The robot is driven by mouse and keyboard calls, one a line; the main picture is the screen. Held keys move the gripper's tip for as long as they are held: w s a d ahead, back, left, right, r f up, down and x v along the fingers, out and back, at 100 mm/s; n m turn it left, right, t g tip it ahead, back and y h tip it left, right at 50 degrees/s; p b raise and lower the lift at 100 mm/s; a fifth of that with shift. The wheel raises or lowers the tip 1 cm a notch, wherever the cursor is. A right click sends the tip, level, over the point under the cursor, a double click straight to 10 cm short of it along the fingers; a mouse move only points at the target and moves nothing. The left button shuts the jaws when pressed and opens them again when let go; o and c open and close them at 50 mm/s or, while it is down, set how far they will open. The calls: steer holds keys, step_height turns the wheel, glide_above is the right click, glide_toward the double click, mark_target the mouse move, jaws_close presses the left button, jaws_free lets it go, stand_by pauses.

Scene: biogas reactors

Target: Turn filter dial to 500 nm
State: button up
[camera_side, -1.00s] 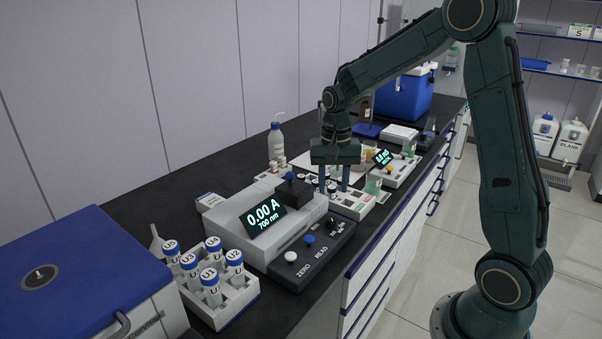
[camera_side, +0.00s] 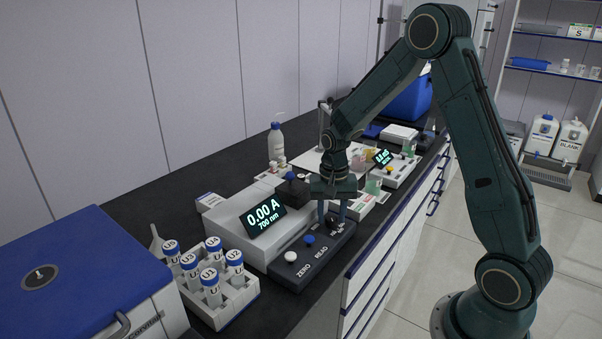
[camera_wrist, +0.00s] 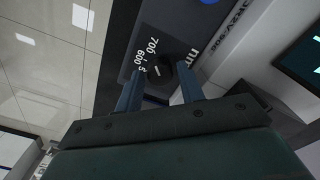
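The spectrophotometer (camera_side: 228,230) is a pale box on the bench. Its display (camera_side: 263,217) reads 0.00 A and 700 nm. Its dark front panel (camera_side: 300,268) carries a white ZERO button (camera_side: 291,257), a blue READ button (camera_side: 309,240) and the black filter dial (camera_side: 332,222). My gripper (camera_side: 332,220) points down at the dial, with one finger on each side. In the wrist view the dial (camera_wrist: 160,72) lies between the two open fingers of my gripper (camera_wrist: 160,90), with gaps showing. Printed 700, 600 and a partly hidden 5 lie beside it.
A rack (camera_side: 222,298) of several blue-capped tubes stands in front of the spectrophotometer. A blue-lidded centrifuge (camera_side: 75,265) is at the left. A second instrument (camera_side: 392,172) and a wash bottle (camera_side: 276,143) stand behind. The bench edge runs along the right.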

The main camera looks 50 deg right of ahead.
steer(key=shift+c, duration=0.5)
steer(key=c, duration=0.6)
steer(key=shift+n, duration=0.3)
steer(key=n, duration=0.8)
steer(key=shift+n, duration=0.3)
steer(key=n, duration=0.4)
steer(key=shift+r, duration=0.1)
steer(key=shift+n, duration=2.4)
